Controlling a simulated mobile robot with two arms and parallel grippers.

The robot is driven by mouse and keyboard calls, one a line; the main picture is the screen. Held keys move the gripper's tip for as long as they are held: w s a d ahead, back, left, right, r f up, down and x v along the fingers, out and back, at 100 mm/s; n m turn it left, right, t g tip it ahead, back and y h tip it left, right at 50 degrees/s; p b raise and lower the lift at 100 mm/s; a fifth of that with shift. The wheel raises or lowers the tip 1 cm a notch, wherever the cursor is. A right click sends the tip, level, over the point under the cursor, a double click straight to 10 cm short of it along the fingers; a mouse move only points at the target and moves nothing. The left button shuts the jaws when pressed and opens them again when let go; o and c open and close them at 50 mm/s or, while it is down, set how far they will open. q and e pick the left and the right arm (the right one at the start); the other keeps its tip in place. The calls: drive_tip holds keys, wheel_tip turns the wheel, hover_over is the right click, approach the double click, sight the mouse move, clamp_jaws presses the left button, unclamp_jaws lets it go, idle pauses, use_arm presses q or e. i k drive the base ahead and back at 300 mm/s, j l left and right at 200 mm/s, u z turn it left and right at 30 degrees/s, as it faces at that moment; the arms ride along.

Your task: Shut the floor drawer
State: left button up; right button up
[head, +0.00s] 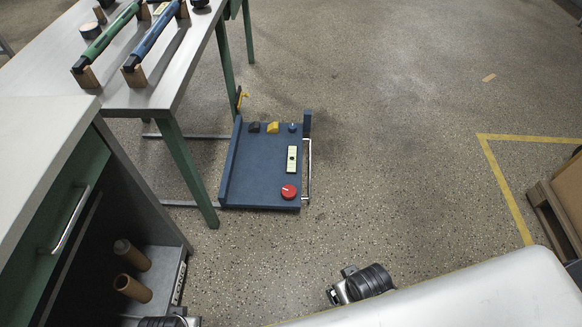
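The floor drawer (262,181) is a shallow blue tray low at the floor, beside the workbench's green legs. It sticks out to the right from under the bench. Its metal bar handle (307,170) is on its right side. In it lie a black piece, a yellow piece, a small blue knob, a pale level-like block (291,159) and a red round item (289,191). My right gripper (340,285) is low at the bottom centre, apart from the drawer and below its handle. My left gripper (168,322) is cut by the bottom edge. Neither gripper's fingers show clearly.
A grey bench (178,72) with green and blue rollers stands at upper left. A green-fronted cabinet (60,215) at left has cardboard tubes (133,288) on its lower shelf. A wooden crate (565,200) stands at right. The speckled floor right of the drawer is clear.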

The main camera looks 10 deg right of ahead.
sight(257, 166)
drive_tip(key=l, duration=0.65)
drive_tip(key=k+l, duration=0.15)
drive_tip(key=l, duration=0.5)
